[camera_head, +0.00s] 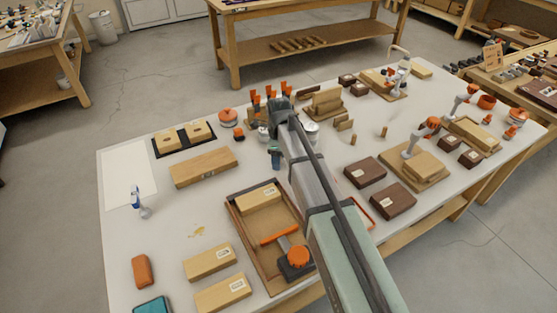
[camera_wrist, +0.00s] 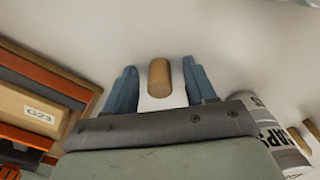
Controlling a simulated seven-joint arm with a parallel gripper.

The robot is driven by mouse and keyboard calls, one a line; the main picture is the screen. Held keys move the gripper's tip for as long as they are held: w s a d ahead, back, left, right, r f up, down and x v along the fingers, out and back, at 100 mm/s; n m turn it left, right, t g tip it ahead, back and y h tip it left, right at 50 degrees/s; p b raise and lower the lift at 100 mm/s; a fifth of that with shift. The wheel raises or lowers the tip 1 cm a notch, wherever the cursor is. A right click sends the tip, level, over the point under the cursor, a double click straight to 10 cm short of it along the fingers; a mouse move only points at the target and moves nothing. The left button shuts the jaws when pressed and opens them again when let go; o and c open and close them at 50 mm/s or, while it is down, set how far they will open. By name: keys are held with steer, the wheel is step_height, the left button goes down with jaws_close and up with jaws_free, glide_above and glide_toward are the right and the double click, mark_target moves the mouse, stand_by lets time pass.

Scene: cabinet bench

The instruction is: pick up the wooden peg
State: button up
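A wooden peg (camera_wrist: 159,77) with a rounded end shows in the wrist view between the two blue fingers of my gripper (camera_wrist: 160,88). Gaps show on both sides of the peg, so the fingers are apart and not closed on it. In the head view my gripper (camera_head: 275,157) is low over the white table, left of a can; the peg between its fingers cannot be made out there. Two other small wooden pegs stand to the right in the head view, one nearer (camera_head: 353,139) and one farther (camera_head: 383,131).
A white can (camera_wrist: 272,128) stands close to the right of my gripper; it also shows in the head view (camera_head: 312,131). A wooden tray (camera_head: 236,226) with a block and an orange-handled tool lies in front. A long wooden block (camera_head: 203,167) lies to the left.

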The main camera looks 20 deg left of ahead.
jaws_close()
stand_by(0.3)
